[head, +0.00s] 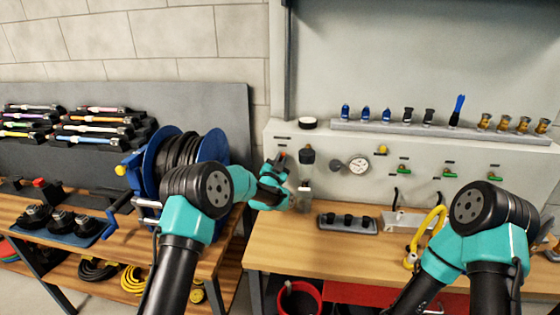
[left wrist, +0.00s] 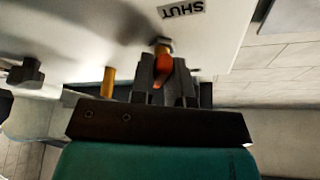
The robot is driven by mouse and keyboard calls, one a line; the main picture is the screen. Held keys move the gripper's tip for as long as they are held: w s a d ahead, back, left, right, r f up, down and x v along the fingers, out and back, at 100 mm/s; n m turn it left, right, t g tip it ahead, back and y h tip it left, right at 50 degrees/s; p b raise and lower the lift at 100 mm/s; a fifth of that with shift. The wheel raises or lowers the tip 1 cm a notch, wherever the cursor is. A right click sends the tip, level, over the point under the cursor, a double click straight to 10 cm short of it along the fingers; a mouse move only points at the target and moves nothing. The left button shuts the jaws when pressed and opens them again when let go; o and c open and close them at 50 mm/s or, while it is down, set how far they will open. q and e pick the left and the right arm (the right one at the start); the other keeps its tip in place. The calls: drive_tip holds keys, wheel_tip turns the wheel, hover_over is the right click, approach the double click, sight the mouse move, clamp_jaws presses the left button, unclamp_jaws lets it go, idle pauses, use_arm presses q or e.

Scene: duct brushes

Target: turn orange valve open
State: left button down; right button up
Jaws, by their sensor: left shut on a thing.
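The orange valve (left wrist: 164,65) is at the panel's left end, with its handle between the fingers of my left gripper (left wrist: 168,88). My left gripper is shut on it. A small orange part of the valve (head: 283,156) shows in the head view, just above my left gripper (head: 282,166). A label reading SHUT (left wrist: 183,8) appears upside down near the valve in the left wrist view. My fingers hide part of the handle. My right arm shows at the right of the head view, but its gripper does not.
A blue hose reel (head: 215,146) stands close to my left arm. A pressure gauge (head: 358,163) and several green-handled valves (head: 403,168) are on the panel to the right. A black tray (head: 347,224) sits on the right bench (head: 290,250). A gap separates the benches.

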use_arm(q)
drive_tip(key=n+y, duration=0.2)
drive_tip(key=n, duration=0.2)
drive_tip(key=n+t+y, duration=0.1)
drive_tip(key=n+y, duration=0.1)
drive_tip(key=n, duration=0.2)
drive_tip(key=shift+d+n, duration=0.1)
drive_tip(key=shift+n, duration=0.2)
drive_tip(key=c, duration=1.1)
unclamp_jaws()
drive_tip(key=shift+c, duration=0.2)
drive_tip(key=d+v, duration=0.1)
drive_tip(key=v, duration=1.1)
drive_tip(key=shift+a, duration=0.4)
